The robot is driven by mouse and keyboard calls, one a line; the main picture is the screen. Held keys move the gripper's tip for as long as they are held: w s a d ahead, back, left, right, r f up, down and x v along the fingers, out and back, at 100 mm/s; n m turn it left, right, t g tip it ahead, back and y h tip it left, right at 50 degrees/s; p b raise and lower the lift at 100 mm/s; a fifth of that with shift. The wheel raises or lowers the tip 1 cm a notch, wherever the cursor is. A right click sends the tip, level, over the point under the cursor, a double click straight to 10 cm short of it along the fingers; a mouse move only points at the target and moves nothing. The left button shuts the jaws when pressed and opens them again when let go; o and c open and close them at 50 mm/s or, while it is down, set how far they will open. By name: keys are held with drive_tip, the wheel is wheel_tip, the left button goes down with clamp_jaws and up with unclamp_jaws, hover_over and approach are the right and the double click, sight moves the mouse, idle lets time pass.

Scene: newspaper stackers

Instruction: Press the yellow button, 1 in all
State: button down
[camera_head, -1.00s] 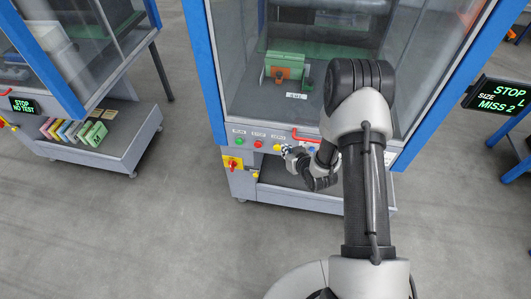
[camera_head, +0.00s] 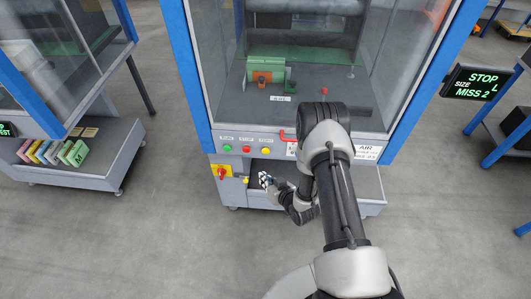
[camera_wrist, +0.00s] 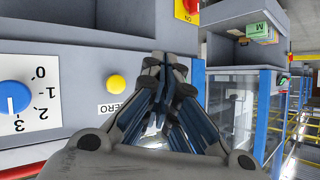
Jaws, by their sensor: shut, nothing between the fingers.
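The round yellow button (camera_head: 265,151) is at the right end of a row on the grey front panel, with a red button (camera_head: 247,149) and a green button (camera_head: 227,148) to its left. In the wrist view the yellow button (camera_wrist: 117,83) stands out above a label reading ZERO. My gripper (camera_head: 266,181) is below the button row in the head view. In the wrist view my gripper (camera_wrist: 165,62) is shut and empty, with its fingertips to the right of the button. They look apart from it; the exact gap is unclear.
A red-and-yellow switch (camera_head: 221,172) sits at the panel's lower left. A blue dial (camera_wrist: 14,98) is left of the button in the wrist view. A red handle (camera_head: 283,135) is just above the panel. A STOP display (camera_head: 474,83) stands at right. Open floor lies in front.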

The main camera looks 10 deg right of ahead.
drive_tip(key=w+d+b, duration=0.2)
drive_tip(key=w, duration=0.5)
drive_tip(key=shift+w+d+b, duration=0.25)
drive_tip(key=shift+w+b, duration=0.1)
drive_tip(key=shift+b, duration=0.05)
idle(1.1)
drive_tip(key=shift+w+d+b, duration=0.15)
drive_tip(key=shift+w+b, duration=0.15)
drive_tip(key=shift+w, duration=0.1)
drive_tip(key=shift+w+d, duration=0.15)
drive_tip(key=shift+w, duration=0.35)
idle(0.8)
drive_tip(key=shift+r, duration=0.1)
drive_tip(key=shift+s+a, duration=0.3)
drive_tip(key=shift+s, duration=0.55)
drive_tip(key=shift+s+a+p, duration=0.25)
drive_tip(key=shift+s, duration=0.55)
drive_tip(key=shift+s+a+p, duration=0.25)
drive_tip(key=shift+s+a, duration=0.05)
drive_tip(key=shift+s, duration=0.5)
drive_tip(key=shift+s+a+p, duration=0.25)
drive_tip(key=shift+s, duration=0.55)
